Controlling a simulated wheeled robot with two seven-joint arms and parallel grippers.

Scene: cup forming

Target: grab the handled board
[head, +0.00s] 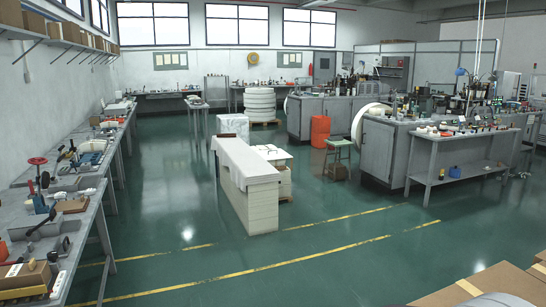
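I cannot make out a handled board for certain anywhere in the head view. Small items crowd the grey bench (92,240) along the left wall and the workbenches at right, too small or overlapped to tell apart. Neither of my grippers shows in this view.
A white stack of boards (262,208) stands on the green floor in the middle, with a green stool (338,158) and an orange bin (320,131) behind it. Cardboard boxes (480,285) fill the lower right corner. The floor between the yellow lines (300,262) is clear.

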